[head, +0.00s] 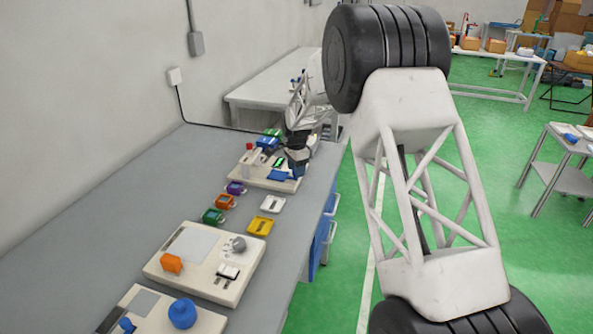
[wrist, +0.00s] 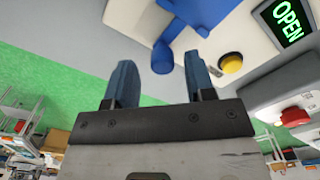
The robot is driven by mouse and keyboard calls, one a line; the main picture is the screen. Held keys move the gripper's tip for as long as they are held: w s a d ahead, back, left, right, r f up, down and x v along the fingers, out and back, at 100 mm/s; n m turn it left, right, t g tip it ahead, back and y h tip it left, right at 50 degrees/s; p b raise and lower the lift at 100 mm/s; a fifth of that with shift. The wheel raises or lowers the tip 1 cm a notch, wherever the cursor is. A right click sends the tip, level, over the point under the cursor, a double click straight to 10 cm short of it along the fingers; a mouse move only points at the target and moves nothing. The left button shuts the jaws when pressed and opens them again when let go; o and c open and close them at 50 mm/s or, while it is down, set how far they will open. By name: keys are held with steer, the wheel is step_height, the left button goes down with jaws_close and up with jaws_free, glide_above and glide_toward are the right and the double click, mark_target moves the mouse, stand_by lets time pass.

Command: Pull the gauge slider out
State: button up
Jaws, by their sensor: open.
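My gripper (head: 296,168) is over the far pale board (head: 258,183) on the bench. In the wrist view its two blue fingers (wrist: 158,66) stand apart with a clear gap. A blue part on the board (wrist: 203,12) has an arm and a rounded end (wrist: 162,57), which appears in the gap between the fingertips. I cannot tell whether the fingers touch it. The blue part also shows below the gripper in the head view (head: 279,175). No label marks it as the gauge slider. My arm hides some of the board's far side.
A yellow button (wrist: 231,63) and a lit "OPEN" display (wrist: 286,20) are near the blue part. A red button (wrist: 294,116) sits on a grey box. Small purple, orange, green, white and yellow pieces lie nearer. Another board (head: 205,262) stands closer, and the bench's left side is clear.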

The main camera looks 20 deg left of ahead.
steer(key=shift+r, duration=3.45)
steer(key=shift+d, duration=0.1)
steer(key=s+d+r+n, duration=0.1)
steer(key=s+d+r, duration=0.65)
steer(key=d, duration=0.35)
steer(key=s+d+r+n+t, duration=0.1)
steer(key=s+d+r+n, duration=0.1)
steer(key=s+d+r, duration=0.55)
steer(key=s+d+r+n, duration=0.1)
steer(key=s+d+r, duration=0.55)
steer(key=d, duration=0.65)
steer(key=s+d+f+n, duration=0.1)
steer(key=s+d, duration=0.4)
steer(key=s, duration=0.6)
steer(key=s+d+f+n+t, duration=0.1)
steer(key=s+d, duration=0.5)
steer(key=s, duration=0.6)
steer(key=s+d+f+n, duration=0.2)
steer(key=s+d+f, duration=0.2)
steer(key=s, duration=0.8)
steer(key=shift+d+n+t, duration=0.3)
steer(key=shift+d+n, duration=0.1)
steer(key=shift+d, duration=0.35)
